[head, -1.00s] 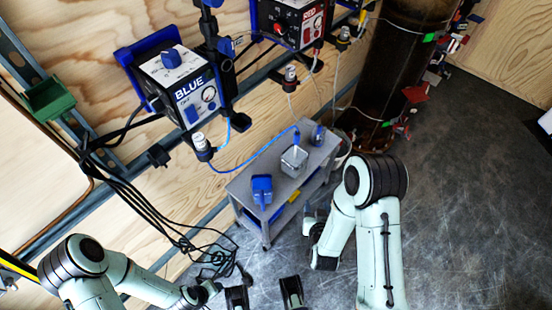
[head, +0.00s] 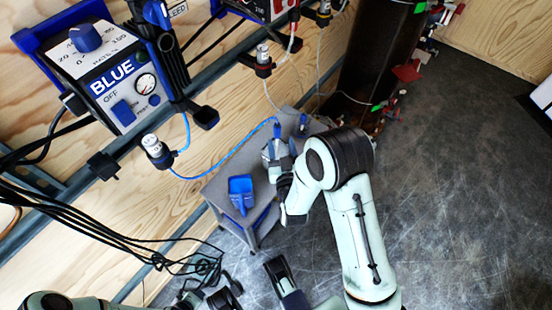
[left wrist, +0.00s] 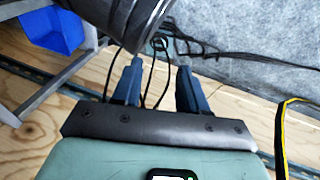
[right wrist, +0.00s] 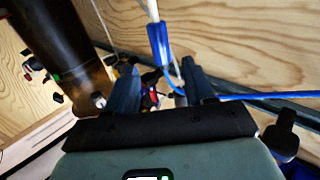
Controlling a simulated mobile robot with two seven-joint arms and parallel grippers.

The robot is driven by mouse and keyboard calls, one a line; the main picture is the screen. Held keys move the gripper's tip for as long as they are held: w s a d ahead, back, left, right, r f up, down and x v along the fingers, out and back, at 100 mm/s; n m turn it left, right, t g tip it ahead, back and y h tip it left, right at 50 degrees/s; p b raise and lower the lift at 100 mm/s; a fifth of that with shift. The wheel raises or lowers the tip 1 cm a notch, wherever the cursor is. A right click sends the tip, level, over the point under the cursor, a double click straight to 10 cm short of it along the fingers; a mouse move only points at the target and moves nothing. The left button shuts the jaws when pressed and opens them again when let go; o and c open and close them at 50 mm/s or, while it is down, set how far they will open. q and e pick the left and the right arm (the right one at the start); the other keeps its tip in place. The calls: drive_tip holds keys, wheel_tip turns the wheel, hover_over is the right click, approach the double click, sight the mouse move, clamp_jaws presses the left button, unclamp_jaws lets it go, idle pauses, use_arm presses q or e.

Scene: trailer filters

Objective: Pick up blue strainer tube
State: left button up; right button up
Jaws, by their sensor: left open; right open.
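The blue strainer tube (head: 277,130) has a blue upper end and stands at the metal container (head: 268,152) on the grey cart. A blue hose leads to it. In the right wrist view its blue end (right wrist: 160,42) and a pale shaft show beyond my open right gripper (right wrist: 160,84), roughly in line with the gap between the fingers. They look apart; the distance is unclear. In the head view my right gripper (head: 283,184) is near the container, partly hidden by my arm. My left gripper (left wrist: 157,82) is open and empty, low near the floor.
The BLUE pump (head: 112,80) hangs on the wall rail, its blue hose (head: 225,160) crossing to the cart (head: 217,187). A dark column (head: 377,55) stands behind. Black cables (head: 110,232) hang at left.

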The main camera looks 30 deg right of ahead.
sight(278, 133)
drive_tip(key=shift+x, duration=1.2)
drive_tip(key=x, duration=0.1)
drive_tip(key=b+x, duration=0.1)
drive_tip(key=x, duration=0.1)
drive_tip(key=shift+w+f, duration=0.25)
drive_tip(key=shift+w, duration=0.05)
drive_tip(key=shift+w+d, duration=0.25)
drive_tip(key=shift+w, duration=0.3)
use_arm(q)
drive_tip(key=s+f, duration=0.1)
drive_tip(key=s+f+g, duration=0.1)
drive_tip(key=s, duration=0.1)
drive_tip(key=shift+a+f, duration=0.2)
drive_tip(key=shift+f, duration=0.15)
use_arm(e)
clamp_jaws()
